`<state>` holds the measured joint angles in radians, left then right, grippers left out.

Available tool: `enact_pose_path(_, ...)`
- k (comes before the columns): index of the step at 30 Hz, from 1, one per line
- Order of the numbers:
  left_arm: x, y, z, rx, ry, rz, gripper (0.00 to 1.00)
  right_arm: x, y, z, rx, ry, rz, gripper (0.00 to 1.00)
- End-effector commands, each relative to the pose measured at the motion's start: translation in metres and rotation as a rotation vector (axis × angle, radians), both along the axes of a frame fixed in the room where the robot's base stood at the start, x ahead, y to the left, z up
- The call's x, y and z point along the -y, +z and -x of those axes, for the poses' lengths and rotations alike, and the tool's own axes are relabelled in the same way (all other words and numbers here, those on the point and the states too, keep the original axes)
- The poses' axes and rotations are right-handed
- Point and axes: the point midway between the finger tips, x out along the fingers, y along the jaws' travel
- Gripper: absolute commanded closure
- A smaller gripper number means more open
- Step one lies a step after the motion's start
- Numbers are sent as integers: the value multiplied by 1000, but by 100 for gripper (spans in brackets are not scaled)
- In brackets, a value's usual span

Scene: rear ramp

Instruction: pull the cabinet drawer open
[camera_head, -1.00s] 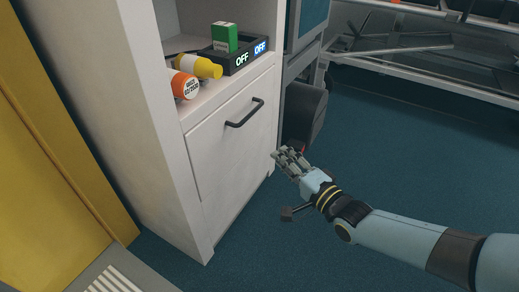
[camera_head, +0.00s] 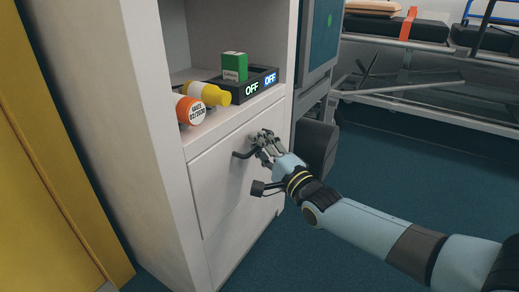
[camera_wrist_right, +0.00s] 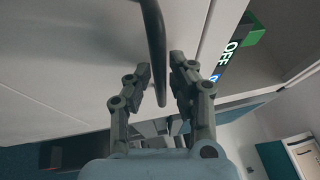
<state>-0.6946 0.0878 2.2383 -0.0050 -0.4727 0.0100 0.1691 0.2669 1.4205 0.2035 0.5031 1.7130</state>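The white cabinet drawer (camera_head: 222,190) is shut, its front flush with the cabinet. Its dark bar handle (camera_head: 240,155) is partly hidden behind my right gripper (camera_head: 264,143) in the head view. In the right wrist view the handle (camera_wrist_right: 155,45) runs down between the two fingers of my right gripper (camera_wrist_right: 161,75). The fingers are apart, one on each side of the bar, with a visible gap to it. My left gripper is not in view.
On the shelf above the drawer lie a yellow bottle (camera_head: 212,94), an orange-capped bottle (camera_head: 190,111) and a dark tray (camera_head: 262,83) with a green box (camera_head: 234,67). A yellow panel (camera_head: 55,150) stands left. Blue floor (camera_head: 400,190) is open at right.

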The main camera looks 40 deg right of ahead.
Motion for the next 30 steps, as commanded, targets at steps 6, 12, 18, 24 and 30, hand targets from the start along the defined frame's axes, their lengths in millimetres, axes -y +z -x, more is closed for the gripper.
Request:
enact_pose_path(6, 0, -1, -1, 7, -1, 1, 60, -1, 0, -2, -1, 0, 1, 79)
enact_pose_path(12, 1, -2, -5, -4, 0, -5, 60, -1, 0, -2, -1, 0, 1, 96)
enact_pose_path(18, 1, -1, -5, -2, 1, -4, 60, -1, 0, -2, -2, 0, 1, 100)
enact_pose_path(24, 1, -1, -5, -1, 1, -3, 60, -1, -1, -1, -4, 0, 1, 100)
enact_pose_path(30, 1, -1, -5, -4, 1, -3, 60, 0, -1, 0, -5, -1, 0, 100)
